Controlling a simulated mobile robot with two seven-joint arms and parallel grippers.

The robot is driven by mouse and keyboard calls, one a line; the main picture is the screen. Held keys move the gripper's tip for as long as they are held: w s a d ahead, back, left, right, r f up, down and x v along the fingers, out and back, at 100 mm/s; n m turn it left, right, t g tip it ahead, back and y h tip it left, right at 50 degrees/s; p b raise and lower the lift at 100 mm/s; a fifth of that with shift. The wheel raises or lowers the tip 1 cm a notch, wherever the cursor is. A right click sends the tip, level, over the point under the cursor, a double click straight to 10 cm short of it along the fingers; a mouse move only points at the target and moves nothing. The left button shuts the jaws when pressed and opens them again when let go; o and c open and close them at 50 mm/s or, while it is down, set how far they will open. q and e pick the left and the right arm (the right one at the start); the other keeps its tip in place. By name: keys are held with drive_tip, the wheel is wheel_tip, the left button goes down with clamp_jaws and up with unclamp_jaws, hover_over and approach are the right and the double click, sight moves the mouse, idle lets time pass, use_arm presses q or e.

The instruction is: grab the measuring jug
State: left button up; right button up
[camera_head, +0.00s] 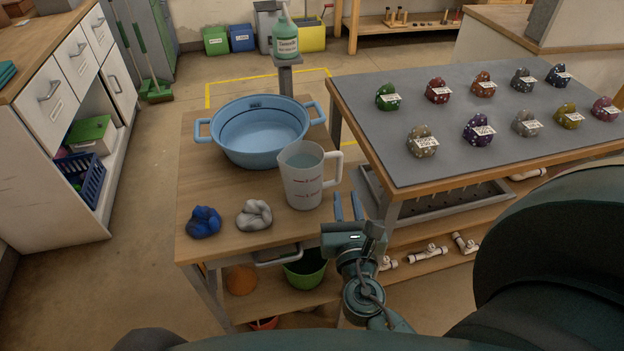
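The measuring jug (303,182) is translucent white with red markings and a white handle on its right side. It stands upright near the front right of the small wooden table (205,168). My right gripper (347,205) is at the table's right front edge, just right of the jug and below its handle. Its two blue fingers point away from me, spread apart, with nothing seen between them. It appears apart from the jug. My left gripper is not in view.
A blue basin (262,150) stands behind the jug. The grey-topped table (450,155) with several labelled lumps is close on the right. A green bottle (285,38) stands behind.

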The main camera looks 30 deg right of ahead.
sight(340, 166)
drive_tip(key=p+x, duration=0.1)
drive_tip(key=x, duration=1)
drive_tip(key=shift+f, duration=0.1)
clamp_jaws()
